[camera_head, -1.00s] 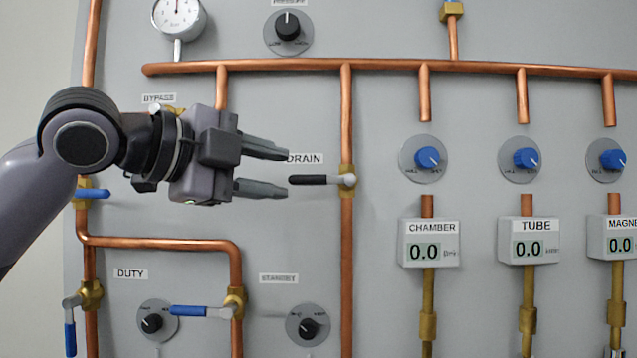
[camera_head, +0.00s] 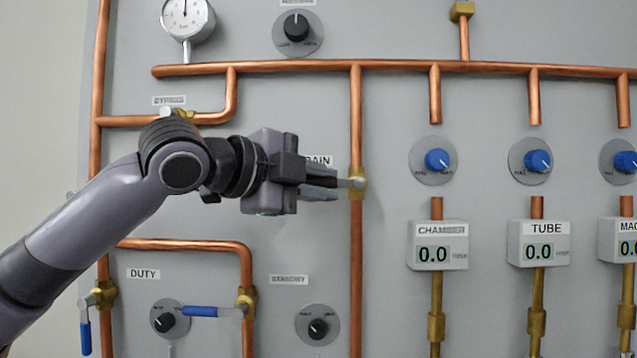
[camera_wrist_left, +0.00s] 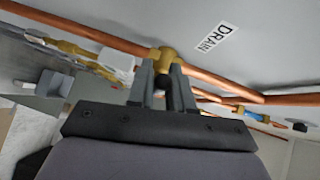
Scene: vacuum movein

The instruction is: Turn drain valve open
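The drain valve (camera_head: 358,183) is a brass body on the vertical copper pipe, under the partly covered DRAIN label. Its lever points left, level; the metal stub by the pipe shows, while my fingers cover the black grip in the head view. My left gripper (camera_head: 322,183) comes from the left, with one finger above and one below the lever. In the left wrist view, the black handle end (camera_wrist_left: 164,84) sits between the two fingers, with the brass valve body (camera_wrist_left: 165,58) just beyond. The fingers look closed on the handle. My right gripper is not in view.
A horizontal copper pipe (camera_head: 290,67) runs above the gripper. Below are a blue-handled valve lever (camera_head: 198,311), black knobs and a bent copper pipe (camera_head: 190,244). Blue knobs and the CHAMBER readout (camera_head: 437,246) stand to the right of the drain pipe.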

